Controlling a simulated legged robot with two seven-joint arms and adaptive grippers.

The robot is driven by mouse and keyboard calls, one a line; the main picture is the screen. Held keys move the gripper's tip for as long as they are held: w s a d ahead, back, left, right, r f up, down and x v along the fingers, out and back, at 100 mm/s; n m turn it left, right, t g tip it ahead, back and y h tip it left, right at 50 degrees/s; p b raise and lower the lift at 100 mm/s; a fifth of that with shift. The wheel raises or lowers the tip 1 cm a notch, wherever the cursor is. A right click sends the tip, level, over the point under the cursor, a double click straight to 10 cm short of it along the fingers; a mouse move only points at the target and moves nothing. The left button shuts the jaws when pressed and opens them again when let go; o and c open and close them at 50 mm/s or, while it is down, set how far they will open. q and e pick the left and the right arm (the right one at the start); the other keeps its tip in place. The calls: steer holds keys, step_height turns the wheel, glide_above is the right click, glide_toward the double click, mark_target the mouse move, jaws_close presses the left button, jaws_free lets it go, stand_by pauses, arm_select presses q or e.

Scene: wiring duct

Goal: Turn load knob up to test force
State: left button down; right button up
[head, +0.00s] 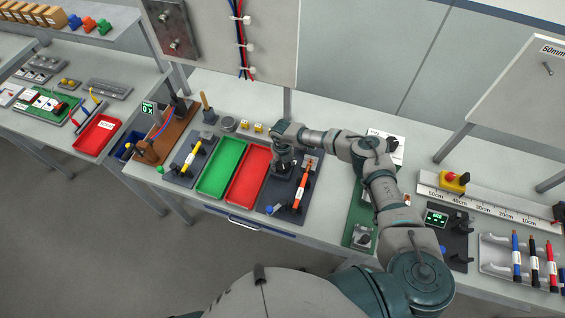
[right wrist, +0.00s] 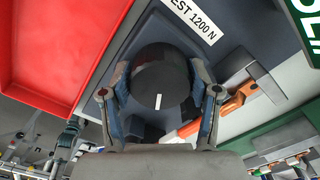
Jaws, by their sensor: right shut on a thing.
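The load knob (right wrist: 157,75) is a round black knob with a short white index line, seen from above in the right wrist view. The white line lies near the knob's lower edge and runs nearly straight up and down in that picture. My right gripper (right wrist: 160,92) is shut on the knob, one finger on each side. A white label reading "EST 1200 N" (right wrist: 195,18) is on the dark panel beside it. In the head view my right gripper (head: 282,160) hides the knob. My left gripper is not in view.
An orange cable tool (head: 303,186) lies in a holder just right of my right gripper. A red tray (head: 248,176) and a green tray (head: 221,167) stand to its left.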

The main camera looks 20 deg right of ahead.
steer(key=m, duration=0.2)
steer(key=m+p, duration=0.1)
steer(key=m, duration=0.2)
steer(key=shift+w+d+r+m, duration=0.1)
steer(key=shift+w+r+m, duration=0.25)
steer(key=shift+m, duration=0.05)
steer(key=m, duration=0.4)
steer(key=shift+d+m, duration=0.1)
steer(key=shift+m, duration=0.3)
steer(key=o, duration=0.9)
steer(key=shift+s, duration=0.1)
steer(key=shift+o, duration=1.3)
steer(key=shift+f, duration=0.25)
steer(key=shift+s, duration=0.1)
step_height(320, 180, up, 12)
